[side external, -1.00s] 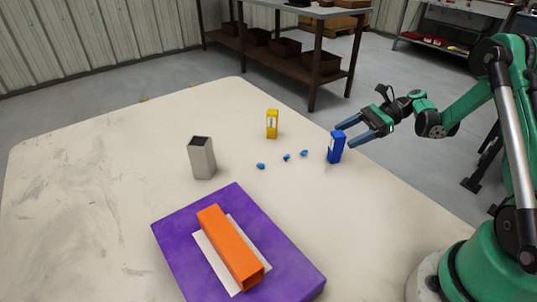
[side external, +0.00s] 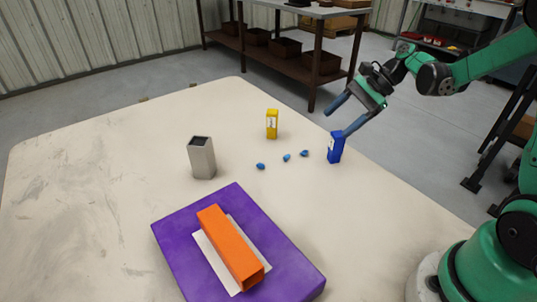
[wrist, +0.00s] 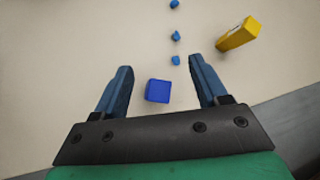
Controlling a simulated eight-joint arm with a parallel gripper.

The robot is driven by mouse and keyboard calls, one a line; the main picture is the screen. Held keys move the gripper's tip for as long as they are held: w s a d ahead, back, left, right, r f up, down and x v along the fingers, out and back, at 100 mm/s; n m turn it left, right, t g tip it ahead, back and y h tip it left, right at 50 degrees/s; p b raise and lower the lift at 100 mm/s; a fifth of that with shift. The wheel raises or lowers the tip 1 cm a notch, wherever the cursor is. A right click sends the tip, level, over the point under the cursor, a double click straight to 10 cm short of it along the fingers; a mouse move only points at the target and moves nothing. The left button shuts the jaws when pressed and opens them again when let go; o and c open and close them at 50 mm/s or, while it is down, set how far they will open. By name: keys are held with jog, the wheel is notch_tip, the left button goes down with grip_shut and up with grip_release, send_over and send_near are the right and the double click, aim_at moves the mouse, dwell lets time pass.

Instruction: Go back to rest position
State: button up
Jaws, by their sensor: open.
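My gripper (side external: 336,119) is open and empty, with its blue fingers spread and angled down above the far right part of the table. It also shows in the wrist view (wrist: 160,82). A blue box (side external: 335,148) stands upright on the table just below the gripper in the side view. In the wrist view the blue box (wrist: 157,91) appears between the fingers, seen from above, with space on both sides.
A yellow box (side external: 272,124), several small blue pieces (side external: 287,157) and a grey hollow holder (side external: 202,158) stand on the pale table (side external: 90,190). An orange block (side external: 231,245) lies on a white sheet on a purple slab (side external: 180,251). The table's left is clear.

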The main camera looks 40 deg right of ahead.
jog(key=s+a+r+n+t+h, duration=0.3)
jog(key=s+a+n+h, duration=0.4)
jog(key=n, duration=1)
jog(key=shift+s+a+r+h, duration=0.25)
jog(key=shift+a+r+h, duration=0.2)
jog(key=shift+a, duration=0.65)
